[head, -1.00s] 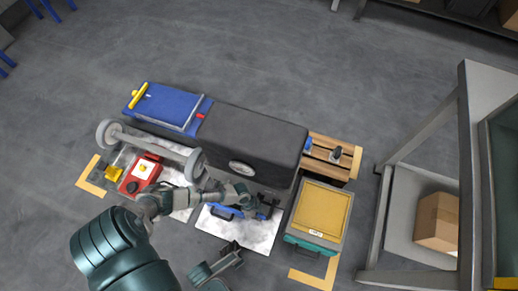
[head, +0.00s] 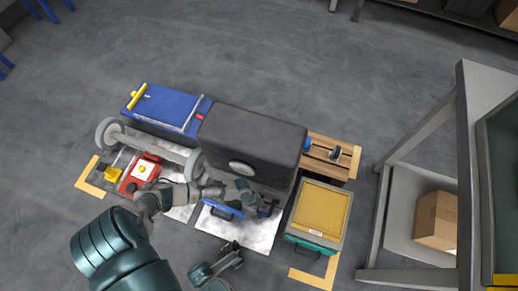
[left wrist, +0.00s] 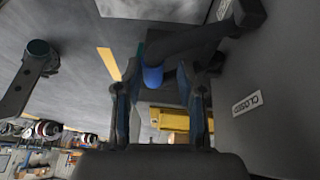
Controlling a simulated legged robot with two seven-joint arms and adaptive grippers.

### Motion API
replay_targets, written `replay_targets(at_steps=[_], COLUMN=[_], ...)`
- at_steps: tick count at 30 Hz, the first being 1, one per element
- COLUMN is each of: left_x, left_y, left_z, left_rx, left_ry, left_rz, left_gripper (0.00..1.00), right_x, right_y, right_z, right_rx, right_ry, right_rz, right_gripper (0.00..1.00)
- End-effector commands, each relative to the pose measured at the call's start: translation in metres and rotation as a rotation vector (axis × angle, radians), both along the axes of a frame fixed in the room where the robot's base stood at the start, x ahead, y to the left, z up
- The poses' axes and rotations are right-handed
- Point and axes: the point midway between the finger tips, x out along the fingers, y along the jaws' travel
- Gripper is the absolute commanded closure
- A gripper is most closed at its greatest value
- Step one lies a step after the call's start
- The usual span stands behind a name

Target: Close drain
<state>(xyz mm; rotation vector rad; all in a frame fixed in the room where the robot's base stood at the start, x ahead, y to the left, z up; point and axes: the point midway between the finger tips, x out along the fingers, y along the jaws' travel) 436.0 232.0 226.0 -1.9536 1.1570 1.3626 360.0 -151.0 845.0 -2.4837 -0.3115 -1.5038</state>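The dark grey chassis body (head: 250,140) lies across the middle of the head view. My left gripper (head: 265,208) is low at its near side, beside a blue part (head: 222,210). In the left wrist view a "CLOSED" label (left wrist: 246,103) is on a grey surface at the right. A black bar with a blue rounded end (left wrist: 153,77) reaches between the spread fingers of my left gripper (left wrist: 158,88). I cannot tell whether the fingers touch it. I cannot make out the drain itself for certain. My right gripper (head: 234,250) is near the bottom of the head view, apart from the chassis; its fingers are unclear.
A red box (head: 138,177) and wheel axle (head: 150,143) are at the left. A yellow-topped case (head: 320,210) stands right of my left gripper. A grey shelf frame (head: 405,210) with a cardboard box (head: 437,220) is farther right. The floor beyond the chassis is clear.

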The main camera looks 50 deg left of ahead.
Motion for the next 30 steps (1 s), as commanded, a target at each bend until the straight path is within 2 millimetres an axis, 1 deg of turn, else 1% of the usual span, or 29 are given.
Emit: replay_targets(at_steps=[1,2,16,20,23,26,30], left_x=[0.006,0.006,0.0,0.0,-0.002,-0.005,-0.009], left_y=[0.006,0.006,0.001,0.003,0.008,0.016,0.028], left_z=[0.002,0.002,0.001,0.005,0.016,0.035,0.064], left_rx=[0.009,0.008,0.001,0.001,0.002,0.003,0.002], left_ry=[-0.012,-0.011,-0.001,-0.001,-0.001,-0.002,-0.002], left_rz=[0.006,0.006,0.0,-0.001,0.0,-0.003,-0.002], left_gripper=[0.54,0.51,0.51,0.51,0.51,0.51,0.51], right_x=[0.0,0.0,0.0,-0.003,-0.003,-0.002,-0.002], right_y=[0.0,0.0,0.001,0.0,0.0,0.0,0.0], right_z=[0.0,0.0,0.0,0.002,0.002,0.002,0.001], right_rx=[0.0,0.0,0.001,0.0,0.0,0.0,0.0], right_ry=[0.0,0.0,0.001,-0.003,-0.003,-0.003,-0.003], right_rz=[0.0,0.0,0.002,0.001,0.001,0.001,0.001], right_gripper=[0.52,0.52,0.52,0.52,0.52,0.52,0.52])
